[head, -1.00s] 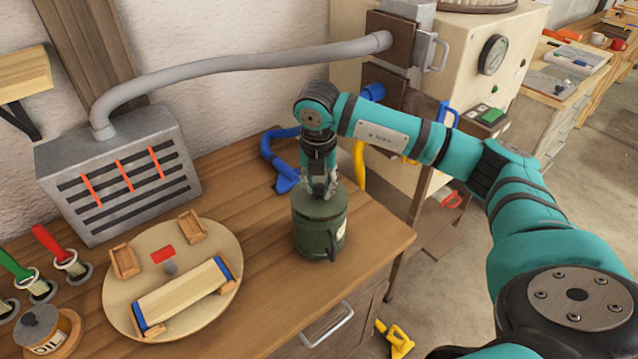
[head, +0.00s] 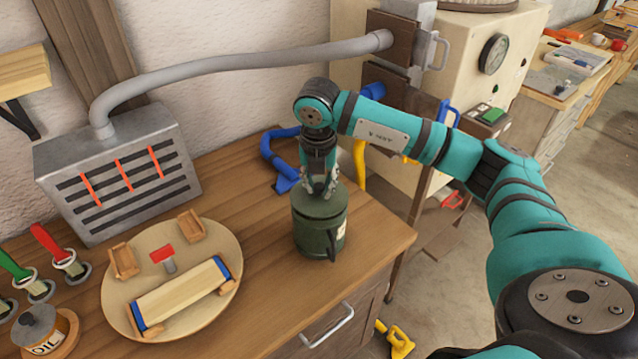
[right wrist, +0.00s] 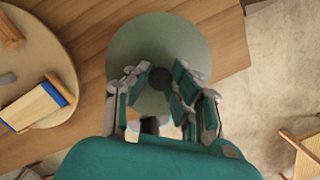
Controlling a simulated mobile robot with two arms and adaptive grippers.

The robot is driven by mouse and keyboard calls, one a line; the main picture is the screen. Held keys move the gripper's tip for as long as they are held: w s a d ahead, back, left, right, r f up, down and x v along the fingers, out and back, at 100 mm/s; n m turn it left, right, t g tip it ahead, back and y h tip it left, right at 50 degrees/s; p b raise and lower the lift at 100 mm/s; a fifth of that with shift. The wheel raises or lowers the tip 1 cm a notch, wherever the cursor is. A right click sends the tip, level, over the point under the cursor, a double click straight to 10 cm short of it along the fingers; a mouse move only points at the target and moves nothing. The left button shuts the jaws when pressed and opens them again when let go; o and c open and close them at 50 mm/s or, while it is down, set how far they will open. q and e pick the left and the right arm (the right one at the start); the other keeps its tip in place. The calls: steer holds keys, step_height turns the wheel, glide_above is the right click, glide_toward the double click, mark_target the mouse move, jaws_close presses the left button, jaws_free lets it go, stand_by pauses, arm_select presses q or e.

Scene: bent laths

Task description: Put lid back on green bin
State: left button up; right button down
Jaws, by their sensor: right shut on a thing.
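The green bin (head: 318,238) stands upright near the right end of the bench, with a dark handle and a pale label on its side. Its round green lid (head: 320,203) is on top of it and looks level; I see no clear gap between them. The lid also shows as a grey-green disc in the right wrist view (right wrist: 160,40). My right gripper (head: 320,188) is above the lid, pointing down, shut on the lid's dark knob (right wrist: 162,78). The fingers partly hide the knob. My left gripper is not in view.
A round wooden board (head: 120,303) with blocks lies left of the bin. A grey slotted box (head: 120,172) with a hose (head: 240,60) stands behind it. The bench's edge is close on the bin's right.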

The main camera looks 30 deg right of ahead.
steer(key=shift+f+b, duration=0.15)
steer(key=shift+b, duration=0.3)
stand_by(1.1)
stand_by(0.3)
steer(key=c, duration=1.1)
jaws_free()
steer(key=shift+o, duration=0.5)
steer(key=o, duration=0.4)
steer(key=shift+r+p, duration=2.1)
steer(key=shift+r, duration=1.45)
